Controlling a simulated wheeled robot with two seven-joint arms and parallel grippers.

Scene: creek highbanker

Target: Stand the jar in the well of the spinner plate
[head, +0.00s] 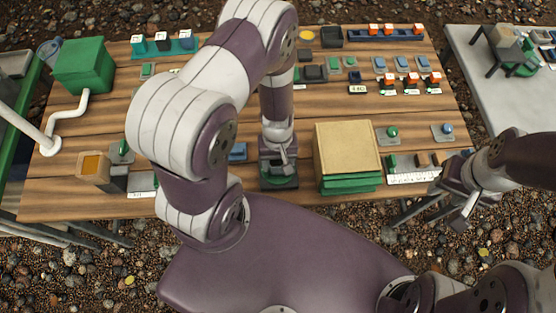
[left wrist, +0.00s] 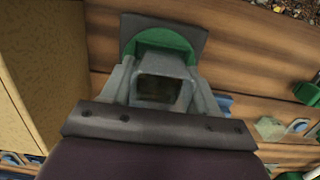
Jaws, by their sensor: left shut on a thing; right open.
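The spinner plate (head: 291,182) is a green disc on a dark square base at the table's near edge, in the middle of the head view. It also shows at the top of the left wrist view (left wrist: 160,38). My left gripper (head: 278,163) points down right over it. In the left wrist view its fingers are shut on the jar (left wrist: 160,88), a grey squarish piece with a dark middle. The jar overlaps the disc there; I cannot tell whether it touches the plate, and the well is hidden. My right gripper (head: 462,208) is open and empty, off the table's near right edge.
A tan box (head: 346,148) on green layers stands close to the right of the spinner plate. A small orange-topped box (head: 92,167) and a green machine with a white pipe (head: 84,66) stand at left. Several small parts fill the back and right of the table.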

